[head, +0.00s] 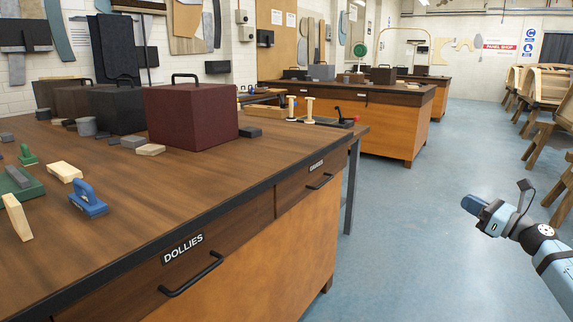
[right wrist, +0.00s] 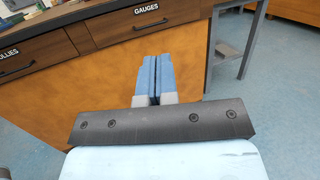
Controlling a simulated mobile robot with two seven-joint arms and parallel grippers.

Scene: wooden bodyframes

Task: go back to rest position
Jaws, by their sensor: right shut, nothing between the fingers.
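My right gripper (head: 474,205) is at the right side of the head view, above the blue floor and apart from the bench. In the right wrist view its blue fingers (right wrist: 152,80) are side by side and shut, with nothing held. They point toward the orange bench front below the GAUGES drawer (right wrist: 147,18). My left gripper is not in view.
A wooden workbench (head: 190,205) fills the left, with a maroon box (head: 192,117), a blue-handled tool (head: 88,201), and wood blocks on it. Drawer handles (head: 190,275) stick out in front. Another bench (head: 375,125) stands behind. Blue floor (head: 400,235) is clear between bench and arm.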

